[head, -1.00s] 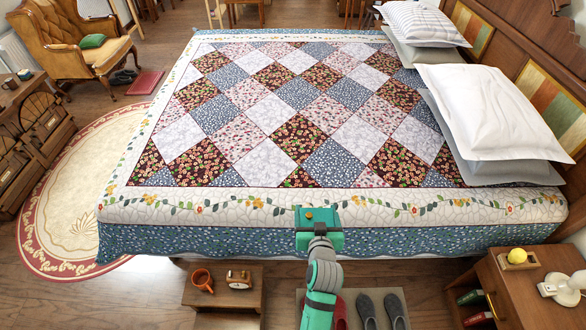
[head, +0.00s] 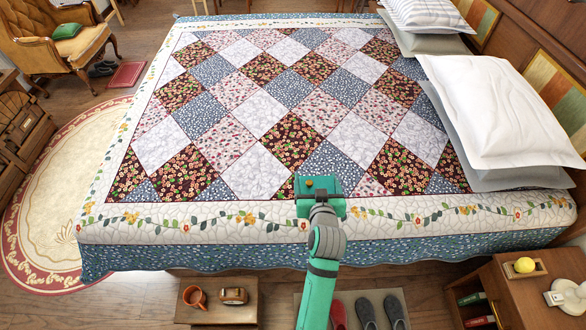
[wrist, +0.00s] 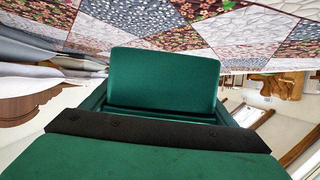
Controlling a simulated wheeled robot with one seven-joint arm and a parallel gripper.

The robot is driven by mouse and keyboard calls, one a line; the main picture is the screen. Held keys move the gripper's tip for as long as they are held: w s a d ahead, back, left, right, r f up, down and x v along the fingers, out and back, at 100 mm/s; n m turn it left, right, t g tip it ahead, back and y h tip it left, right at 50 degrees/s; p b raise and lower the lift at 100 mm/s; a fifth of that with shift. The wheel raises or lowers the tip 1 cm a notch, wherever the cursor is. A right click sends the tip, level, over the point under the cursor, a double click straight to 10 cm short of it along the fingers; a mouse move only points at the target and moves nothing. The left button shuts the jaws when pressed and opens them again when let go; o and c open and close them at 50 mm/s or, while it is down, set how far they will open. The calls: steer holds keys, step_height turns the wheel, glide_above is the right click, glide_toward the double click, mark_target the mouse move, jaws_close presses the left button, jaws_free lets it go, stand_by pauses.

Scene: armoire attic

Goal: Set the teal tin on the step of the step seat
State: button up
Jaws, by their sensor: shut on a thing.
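My gripper (head: 320,183) is teal and reaches out over the near edge of the bed, seen from behind in the head view. In the wrist view a smooth green block with rounded corners (wrist: 165,80), likely the teal tin, sits at the jaws. Its colour matches my gripper, so its outline is hard to separate. The tin is not distinct in the head view. A low brown wooden piece (head: 220,316), possibly the step seat, stands on the floor at the bottom left of centre. Its lower part is cut off, and I cannot make out its step.
A nightstand (head: 520,300) is at lower right. The quilted bed (head: 270,130) fills the middle. Open floor (head: 130,300) lies at lower left.

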steer(key=f+x, duration=0.1)
steer(key=x, duration=0.4)
steer(key=s+f+x, duration=0.1)
steer(key=x, duration=0.4)
steer(key=f+x, duration=0.1)
steer(key=x, duration=0.4)
steer(key=shift+a+f, duration=0.1)
steer(key=shift+f, duration=0.2)
steer(key=shift+w+f, duration=0.1)
steer(key=shift+f, duration=0.75)
steer(key=shift+w+f, duration=0.15)
steer(key=shift+f, duration=0.75)
steer(key=shift+f, duration=0.1)
steer(key=o, duration=1.4)
